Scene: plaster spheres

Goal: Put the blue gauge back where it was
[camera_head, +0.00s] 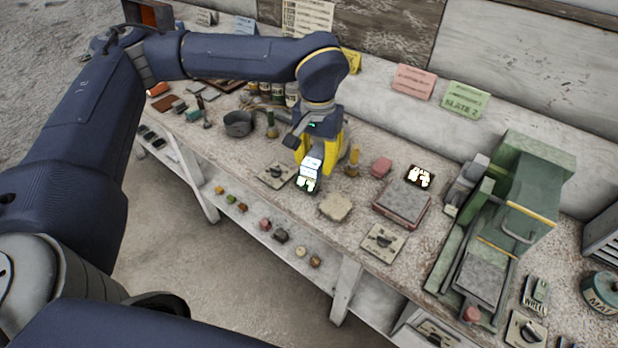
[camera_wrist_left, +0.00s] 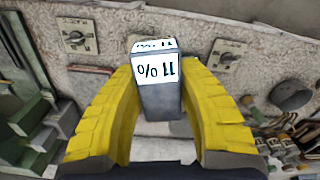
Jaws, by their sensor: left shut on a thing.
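My left gripper (camera_head: 318,160) has yellow fingers and is shut on a small box-shaped gauge. The gauge (camera_head: 308,180) shows white lit faces in the head view, over the middle of the workbench. In the left wrist view the gauge (camera_wrist_left: 160,98) is a grey-blue block between the yellow fingers (camera_wrist_left: 160,110), with a white display reading 11 %, seen upside down. I cannot tell whether its underside touches the bench. A second gauge (camera_head: 419,177), dark with a lit display, rests near the back of the bench. My right gripper is not in view.
A plate with a dial (camera_head: 277,175) lies just left of the held gauge, and a pale slab (camera_head: 336,207) lies just right. A red-edged stone block (camera_head: 402,203) and a green machine (camera_head: 520,190) stand further right. A dark pot (camera_head: 238,123) stands left.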

